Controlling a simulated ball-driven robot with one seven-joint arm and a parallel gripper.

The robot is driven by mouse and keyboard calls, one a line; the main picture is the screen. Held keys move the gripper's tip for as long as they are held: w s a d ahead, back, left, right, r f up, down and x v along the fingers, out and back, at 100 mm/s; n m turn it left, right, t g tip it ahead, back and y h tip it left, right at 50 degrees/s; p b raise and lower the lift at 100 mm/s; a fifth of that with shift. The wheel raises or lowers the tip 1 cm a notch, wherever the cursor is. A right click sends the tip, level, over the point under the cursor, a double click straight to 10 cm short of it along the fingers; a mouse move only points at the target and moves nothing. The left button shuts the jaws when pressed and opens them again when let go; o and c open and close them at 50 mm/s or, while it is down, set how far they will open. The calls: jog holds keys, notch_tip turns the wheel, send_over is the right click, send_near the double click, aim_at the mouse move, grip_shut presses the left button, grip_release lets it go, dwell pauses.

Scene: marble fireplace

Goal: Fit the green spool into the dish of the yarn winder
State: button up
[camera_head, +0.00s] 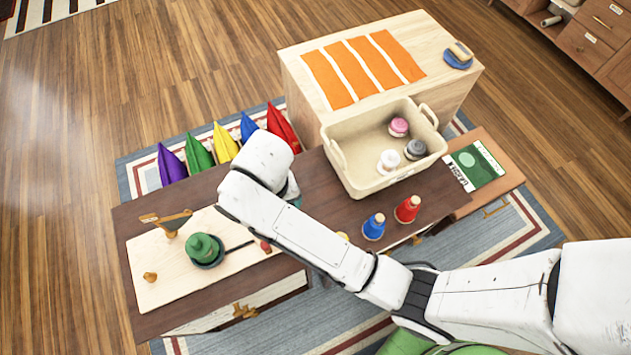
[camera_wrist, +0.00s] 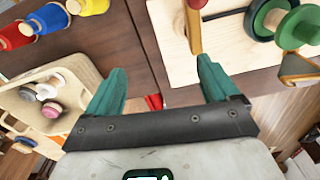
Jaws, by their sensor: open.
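The green spool (camera_head: 203,246) stands on the pale board of the yarn winder (camera_head: 160,292), upright and within the dark dish (camera_head: 217,264). How deep it sits I cannot tell. In the wrist view the green spool (camera_wrist: 300,27) and the dark ring of the dish (camera_wrist: 250,22) are at the upper right, partly cut off. My gripper (camera_wrist: 160,66) is open, its teal fingers wide apart with nothing between them. It is away from the spool, over the dark bench to the right of the winder in the head view, where my arm mostly hides it.
A blue spool (camera_head: 374,228) and a red spool (camera_head: 407,210) stand on the bench; a yellow one is mostly hidden by my arm. A cream basket (camera_head: 345,165) holds pink, grey and white spools. A wooden cabinet (camera_head: 300,85) stands behind. Coloured cushions line the bench's back.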

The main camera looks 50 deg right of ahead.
jog(key=s+d+n, duration=0.2)
jog(key=s+d, duration=0.4)
jog(key=s, duration=0.3)
jog(key=s+d+n, duration=0.2)
jog(key=s+d, duration=0.4)
jog(key=s, duration=0.3)
jog(key=shift+d+t, duration=0.25)
jog(key=shift+t, duration=0.05)
jog(key=shift+f+b, duration=0.45)
jog(key=shift+b, duration=0.05)
